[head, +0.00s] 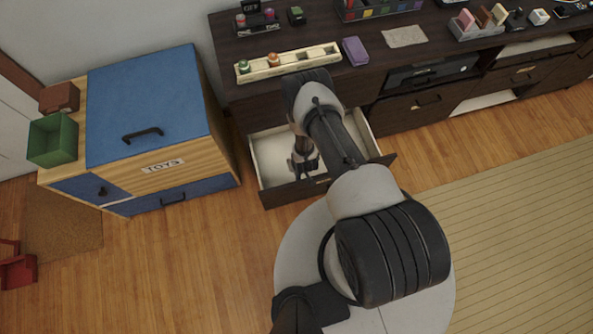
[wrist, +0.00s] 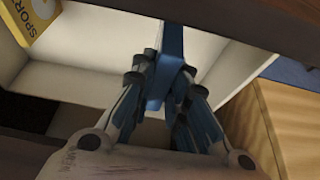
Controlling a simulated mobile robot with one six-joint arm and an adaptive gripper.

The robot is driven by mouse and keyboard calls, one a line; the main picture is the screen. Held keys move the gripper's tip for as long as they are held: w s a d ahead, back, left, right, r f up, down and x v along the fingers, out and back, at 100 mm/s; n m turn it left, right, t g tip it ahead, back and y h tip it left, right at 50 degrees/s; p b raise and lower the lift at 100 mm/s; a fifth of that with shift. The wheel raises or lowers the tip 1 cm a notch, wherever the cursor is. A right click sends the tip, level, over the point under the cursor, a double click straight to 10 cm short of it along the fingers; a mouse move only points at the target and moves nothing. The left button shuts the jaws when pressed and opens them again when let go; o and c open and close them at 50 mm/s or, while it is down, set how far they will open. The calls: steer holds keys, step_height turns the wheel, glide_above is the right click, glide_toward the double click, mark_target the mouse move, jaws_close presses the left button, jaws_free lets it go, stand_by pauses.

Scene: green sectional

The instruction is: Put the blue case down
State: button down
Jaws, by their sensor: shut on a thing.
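My gripper (wrist: 165,85) is shut on the blue case (wrist: 172,42), which shows in the wrist view as a narrow blue shape between the fingers. The gripper and case are at an open drawer with a white inside (wrist: 230,65). In the head view my gripper (head: 304,165) hangs down into or over the open drawer (head: 270,163) of the dark cabinet. My arm hides much of the drawer there, and I cannot make out the case in that view. I cannot tell whether the case touches the drawer floor.
A yellow box (wrist: 36,18) marked SPOR lies in the drawer at upper left in the wrist view. A blue and wooden toy chest (head: 150,100) stands left of the drawer. A slotted wooden tray (head: 288,61) and a purple case (head: 355,51) sit on the cabinet top.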

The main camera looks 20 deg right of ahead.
step_height(320, 180, down, 7)
steer(key=b, duration=0.2)
steer(key=shift+r+b, duration=0.2)
steer(key=shift+b, duration=0.1)
steer(key=shift+f, duration=0.1)
